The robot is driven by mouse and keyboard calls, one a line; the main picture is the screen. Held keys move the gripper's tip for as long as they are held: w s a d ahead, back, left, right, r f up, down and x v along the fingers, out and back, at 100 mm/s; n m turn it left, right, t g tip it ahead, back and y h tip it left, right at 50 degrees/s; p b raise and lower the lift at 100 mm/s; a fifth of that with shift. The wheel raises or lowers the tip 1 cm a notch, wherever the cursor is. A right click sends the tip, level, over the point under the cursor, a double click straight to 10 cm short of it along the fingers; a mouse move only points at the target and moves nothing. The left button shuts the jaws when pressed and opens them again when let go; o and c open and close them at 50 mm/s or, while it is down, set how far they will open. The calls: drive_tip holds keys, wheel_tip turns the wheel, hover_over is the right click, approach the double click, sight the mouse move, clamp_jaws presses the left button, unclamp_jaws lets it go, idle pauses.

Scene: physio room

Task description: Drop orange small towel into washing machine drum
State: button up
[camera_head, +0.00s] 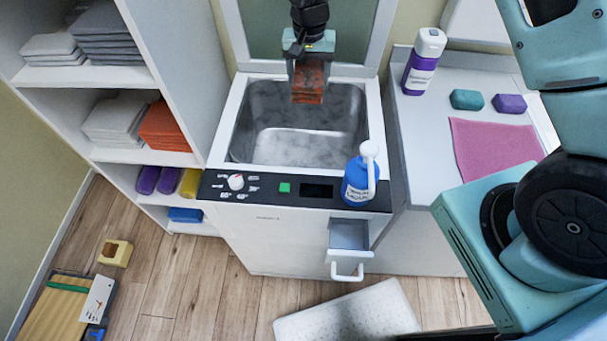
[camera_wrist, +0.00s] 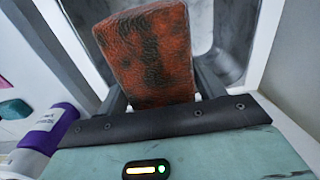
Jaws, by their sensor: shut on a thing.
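The orange small towel (camera_head: 307,84) has dark patches and hangs from my gripper (camera_head: 308,62). My gripper is shut on it, and the towel also shows between the fingers in the wrist view (camera_wrist: 146,55). The washing machine (camera_head: 286,236) is top-loading, with its lid raised at the back. Its metal drum (camera_head: 300,146) is open and looks empty. In the head view, the towel shows over the back part of the drum opening. I cannot tell its exact height above the rim.
A blue detergent bottle (camera_head: 357,181) stands on the machine's control panel, and a drawer (camera_head: 348,236) below is pulled out. A purple-and-white bottle (camera_head: 424,62) and a pink cloth (camera_head: 492,148) are on the right counter. Shelves (camera_head: 122,78) with folded towels stand left.

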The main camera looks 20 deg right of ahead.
wheel_tip(320, 180, down, 13)
drive_tip(key=b, duration=0.5)
drive_tip(key=shift+b, duration=0.3)
drive_tip(key=shift+d, duration=0.1)
drive_tip(key=o, duration=1.1)
drive_tip(key=shift+o, duration=0.2)
wheel_tip(320, 180, up, 16)
drive_tip(key=b, duration=0.2)
drive_tip(key=shift+r+b, duration=0.2)
drive_tip(key=shift+b, duration=0.15)
drive_tip(key=shift+r, duration=0.5)
